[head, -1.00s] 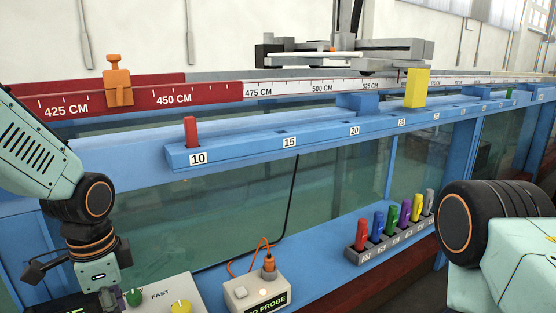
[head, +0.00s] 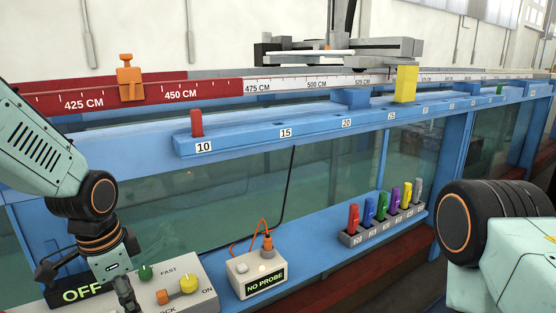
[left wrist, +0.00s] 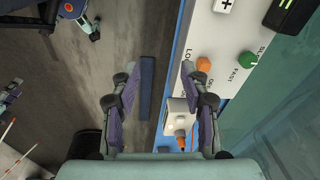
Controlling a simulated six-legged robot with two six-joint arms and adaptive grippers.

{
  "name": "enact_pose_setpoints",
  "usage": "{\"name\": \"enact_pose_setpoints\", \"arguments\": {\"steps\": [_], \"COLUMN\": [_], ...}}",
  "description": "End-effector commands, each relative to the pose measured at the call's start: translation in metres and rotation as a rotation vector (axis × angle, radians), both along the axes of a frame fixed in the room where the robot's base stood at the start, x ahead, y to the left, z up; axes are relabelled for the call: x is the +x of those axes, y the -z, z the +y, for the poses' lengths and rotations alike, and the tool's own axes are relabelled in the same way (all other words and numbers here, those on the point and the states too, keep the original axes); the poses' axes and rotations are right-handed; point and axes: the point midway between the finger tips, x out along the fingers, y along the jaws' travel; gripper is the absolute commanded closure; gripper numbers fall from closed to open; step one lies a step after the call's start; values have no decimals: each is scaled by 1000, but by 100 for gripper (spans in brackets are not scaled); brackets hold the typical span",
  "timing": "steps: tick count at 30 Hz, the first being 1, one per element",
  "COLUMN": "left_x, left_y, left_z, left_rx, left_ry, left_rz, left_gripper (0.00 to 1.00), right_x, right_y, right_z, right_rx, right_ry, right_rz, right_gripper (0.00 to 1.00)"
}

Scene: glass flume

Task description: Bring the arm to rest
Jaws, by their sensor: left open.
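My left arm comes in from the left in the head view and hangs bent downward. Its gripper also shows in the left wrist view (left wrist: 158,72), where the two fingers are spread apart with nothing between them. It is beside a grey control box (head: 208,281) with a green knob, a yellow knob, an orange knob and a display reading OFF. In the head view the arm partly covers the box's left end. Of my right arm only a thick upper part shows at the right edge; its gripper is out of view.
A probe box (head: 257,272) reading NO PROBE stands on the blue ledge. A rack (head: 353,239) of coloured pegs stands farther right. Above are a numbered blue rail (head: 240,141) with a red peg (head: 196,123), a yellow block (head: 405,84) and an orange clamp (head: 130,78). Open floor lies left of the ledge.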

Motion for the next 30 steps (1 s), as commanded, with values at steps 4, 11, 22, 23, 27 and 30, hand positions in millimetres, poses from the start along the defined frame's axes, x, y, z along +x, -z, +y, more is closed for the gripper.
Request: {"name": "enact_pose_setpoints", "arguments": {"steps": [4, 11, 22, 23, 27, 30], "left_x": [16, 28, -62, -75, -139, -187], "left_y": [2, 32, 228, 244, 308, 345], "left_z": [-7, -22, -37, -37, -36, -35], "left_rx": [-46, -145, -249, -244, -194, -141], "left_ry": [-112, -334, -822, -846, -926, -938], "left_rz": [-95, -229, -243, -232, -159, -80], "left_gripper": [55, 55, 55, 55, 55, 55], "right_x": [0, 0, -1, -1, -1, -1], "right_y": [0, 9, 75, 81, 106, 121], "right_z": [0, 0, 0, 0, 0, 0], "right_rx": [0, 0, 0, 0, 0, 0], "right_ry": [0, 0, 0, 0, 0, 0], "right_rz": [1, 1, 1, 1, 1, 1], "right_gripper": [41, 41, 41, 41, 41, 41]}}
